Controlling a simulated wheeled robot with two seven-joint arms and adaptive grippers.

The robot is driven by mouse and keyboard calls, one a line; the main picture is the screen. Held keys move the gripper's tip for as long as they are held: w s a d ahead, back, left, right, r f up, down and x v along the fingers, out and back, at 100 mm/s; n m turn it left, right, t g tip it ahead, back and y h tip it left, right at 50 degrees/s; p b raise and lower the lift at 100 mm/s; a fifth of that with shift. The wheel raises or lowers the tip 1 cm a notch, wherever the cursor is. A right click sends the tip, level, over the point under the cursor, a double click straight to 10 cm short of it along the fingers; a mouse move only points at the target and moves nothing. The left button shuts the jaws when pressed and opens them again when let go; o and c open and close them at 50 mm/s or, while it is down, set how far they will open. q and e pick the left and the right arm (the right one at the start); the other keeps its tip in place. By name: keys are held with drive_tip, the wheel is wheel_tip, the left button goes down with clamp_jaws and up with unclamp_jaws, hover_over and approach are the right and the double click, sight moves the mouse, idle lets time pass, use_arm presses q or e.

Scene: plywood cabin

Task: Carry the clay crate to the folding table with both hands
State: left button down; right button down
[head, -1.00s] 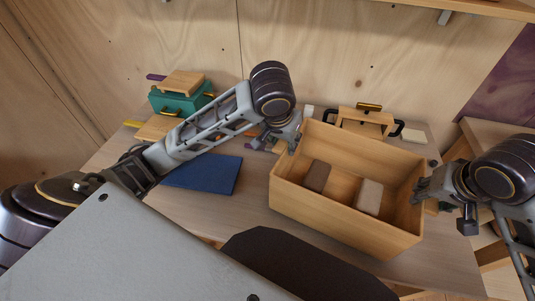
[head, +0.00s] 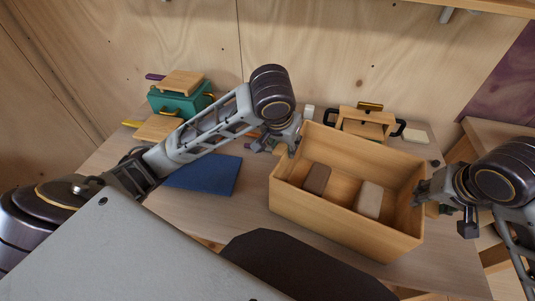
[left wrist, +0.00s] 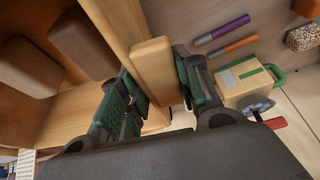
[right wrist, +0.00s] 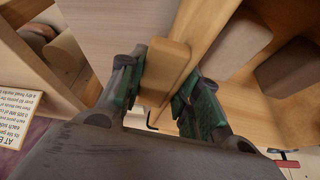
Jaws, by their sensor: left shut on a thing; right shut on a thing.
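The clay crate (head: 345,218) is an open wooden box on the right half of the worktable, with a brown block (head: 317,178) and a paler block (head: 369,199) inside. My left gripper (head: 291,141) is shut on the wooden handle at the crate's left end, and the left wrist view shows this handle (left wrist: 152,75) between its fingers. My right gripper (head: 422,190) is shut on the handle at the right end, also seen in the right wrist view (right wrist: 167,66). I cannot tell whether the crate touches the tabletop.
The worktable (head: 262,220) also holds a blue mat (head: 205,174), a teal box (head: 180,101) at back left and a wooden toolbox-like item (head: 366,123) behind the crate. Another wooden table (head: 490,135) stands at the right. A plywood wall closes the back.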

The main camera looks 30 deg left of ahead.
use_arm(q)
drive_tip(key=shift+a, duration=0.1)
use_arm(e)
drive_tip(key=shift+d, duration=0.1)
use_arm(q)
drive_tip(key=c, duration=1.3)
unclamp_jaws()
drive_tip(key=shift+f, duration=0.1)
drive_tip(key=shift+c, duration=0.2)
use_arm(e)
drive_tip(key=c, duration=1.3)
unclamp_jaws()
drive_tip(key=shift+f, duration=0.1)
drive_tip(key=shift+c, duration=0.2)
use_arm(q)
drive_tip(key=o, duration=0.3)
use_arm(e)
drive_tip(key=o, duration=0.3)
use_arm(q)
drive_tip(key=shift+o, duration=0.2)
use_arm(e)
drive_tip(key=shift+o, duration=0.2)
use_arm(q)
drive_tip(key=shift+s+r, duration=0.1)
drive_tip(key=shift+r, duration=0.15)
drive_tip(key=v, duration=1.1)
drive_tip(key=shift+r, duration=0.2)
drive_tip(key=shift+s, duration=0.15)
